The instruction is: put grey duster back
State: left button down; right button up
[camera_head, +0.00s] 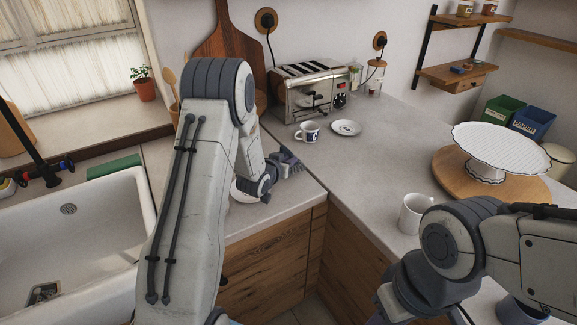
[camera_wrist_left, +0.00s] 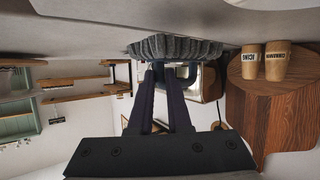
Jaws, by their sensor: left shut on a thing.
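My left gripper (camera_head: 284,166) is low over the counter near the corner, beyond the sink, in the head view. In the left wrist view, its two dark fingers (camera_wrist_left: 165,88) are shut on the grey duster (camera_wrist_left: 175,47), a fluffy ribbed grey piece across the fingertips. In the head view the duster is mostly hidden by the gripper and arm, and I cannot make out its handle. My right gripper is at the bottom edge of the head view, below the right arm, with its fingertips cut off.
A plate (camera_head: 240,192) is partly behind my left arm. A white mug (camera_head: 413,213) and a cake stand (camera_head: 500,150) are right. Middle counter is free.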

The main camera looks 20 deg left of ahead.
pick_arm(q)
notch_tip(320, 180, down, 2)
jog(key=shift+f, duration=0.4)
jog(key=c, duration=0.9)
grip_release()
jog(key=shift+o, duration=0.2)
